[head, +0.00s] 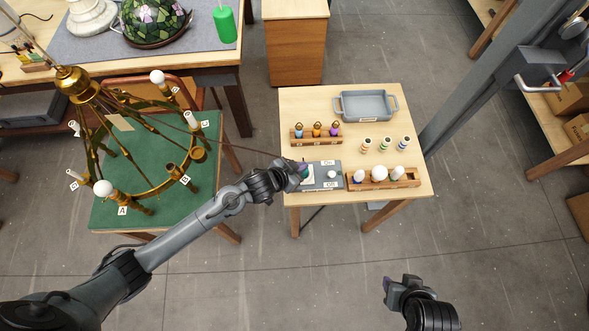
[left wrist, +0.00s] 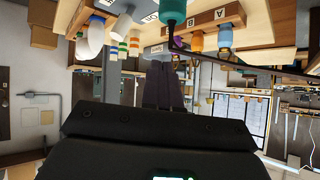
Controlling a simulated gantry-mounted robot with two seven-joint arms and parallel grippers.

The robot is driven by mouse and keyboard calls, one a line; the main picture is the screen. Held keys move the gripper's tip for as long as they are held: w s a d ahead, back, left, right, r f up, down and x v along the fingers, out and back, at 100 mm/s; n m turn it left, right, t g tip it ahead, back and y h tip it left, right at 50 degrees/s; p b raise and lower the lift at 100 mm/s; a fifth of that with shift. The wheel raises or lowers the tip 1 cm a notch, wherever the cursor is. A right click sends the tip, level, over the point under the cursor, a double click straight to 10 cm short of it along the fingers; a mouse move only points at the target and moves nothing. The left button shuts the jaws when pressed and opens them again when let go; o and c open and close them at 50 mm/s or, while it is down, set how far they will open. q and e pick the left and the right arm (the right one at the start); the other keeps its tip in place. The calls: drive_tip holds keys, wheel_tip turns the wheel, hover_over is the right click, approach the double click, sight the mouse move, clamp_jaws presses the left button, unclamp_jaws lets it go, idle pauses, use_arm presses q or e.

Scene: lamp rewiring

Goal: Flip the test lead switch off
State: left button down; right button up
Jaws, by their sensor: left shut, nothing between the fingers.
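The grey switch box (head: 322,183) sits at the table's front left, with an ON label above and an OFF label below. A small pale knob (head: 332,174) shows on it; I cannot tell which way the switch is set. My left gripper (head: 303,172) is at the box's left end beside a teal-green piece. In the left wrist view, its dark fingers (left wrist: 164,92) are shut and empty, just below the teal piece (left wrist: 172,12) with a dark lead. Contact with the box cannot be told. My right gripper (head: 388,285) is apart from the table at lower right; its jaw opening is unclear.
A wooden rack (head: 316,138) of coloured bulbs, a grey tray (head: 367,105), several striped cylinders and a rack (head: 383,181) of white bulbs share the small table (head: 417,160). A brass chandelier (head: 150,190) stands on the green-topped table at left. My left arm crosses in front.

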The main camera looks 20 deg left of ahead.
use_arm(q)
drive_tip(key=shift+v, duration=1.55)
use_arm(e)
drive_tip(key=shift+f, duration=0.1)
use_arm(q)
drive_tip(key=shift+s+d+f, duration=0.1)
drive_tip(key=shift+s, duration=0.05)
